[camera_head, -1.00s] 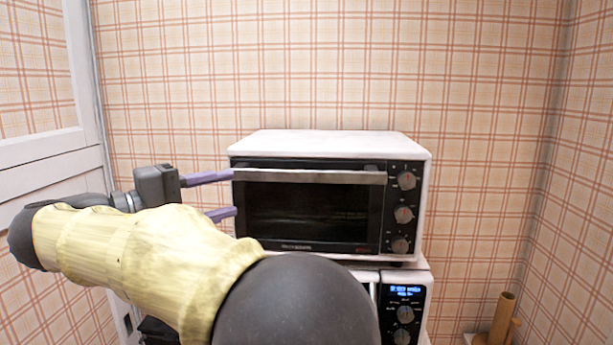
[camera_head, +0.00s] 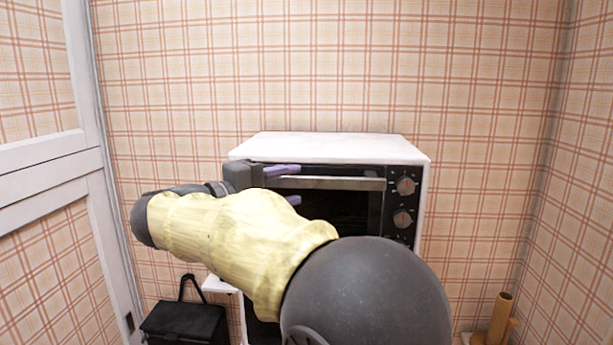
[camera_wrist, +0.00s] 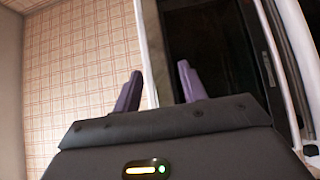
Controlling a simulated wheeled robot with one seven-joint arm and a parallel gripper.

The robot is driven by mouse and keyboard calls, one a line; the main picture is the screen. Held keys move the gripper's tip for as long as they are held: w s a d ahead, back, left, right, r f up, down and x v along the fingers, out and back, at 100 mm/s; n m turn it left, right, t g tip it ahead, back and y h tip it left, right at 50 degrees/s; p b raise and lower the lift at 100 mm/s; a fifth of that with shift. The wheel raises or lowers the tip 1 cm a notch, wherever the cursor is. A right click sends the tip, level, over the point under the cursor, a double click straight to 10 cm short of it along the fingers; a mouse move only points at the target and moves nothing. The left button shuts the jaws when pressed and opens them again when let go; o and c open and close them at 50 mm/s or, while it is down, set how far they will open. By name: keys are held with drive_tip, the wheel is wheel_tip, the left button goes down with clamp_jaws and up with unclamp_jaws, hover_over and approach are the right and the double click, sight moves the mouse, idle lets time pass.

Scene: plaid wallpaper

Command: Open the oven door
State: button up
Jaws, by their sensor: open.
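The oven is a white box (camera_head: 330,147) with a black front, seen in the head view. Its door looks shut, with a silver handle bar (camera_head: 340,183) along the top edge and dark glass (camera_head: 350,208) below. My gripper (camera_head: 288,185) is open at the left part of the door, with one purple finger above the handle's level and one below it. Whether the fingers reach around the bar cannot be told. In the wrist view, both fingers of my gripper (camera_wrist: 160,88) point toward the dark door glass (camera_wrist: 210,50), with nothing clearly between them. My arm hides the oven's lower left.
Control knobs (camera_head: 403,218) line the oven's right side. A second white appliance (camera_head: 222,285) underneath is mostly hidden by my arm. A black bag-like object (camera_head: 186,322) is low left, and a wooden stand (camera_head: 500,318) low right. A white door (camera_head: 45,190) stands at left.

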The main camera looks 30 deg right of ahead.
sight(300, 183)
drive_tip(key=d, duration=0.4)
drive_tip(key=shift+w+p, duration=0.35)
drive_tip(key=shift+p, duration=0.05)
clamp_jaws()
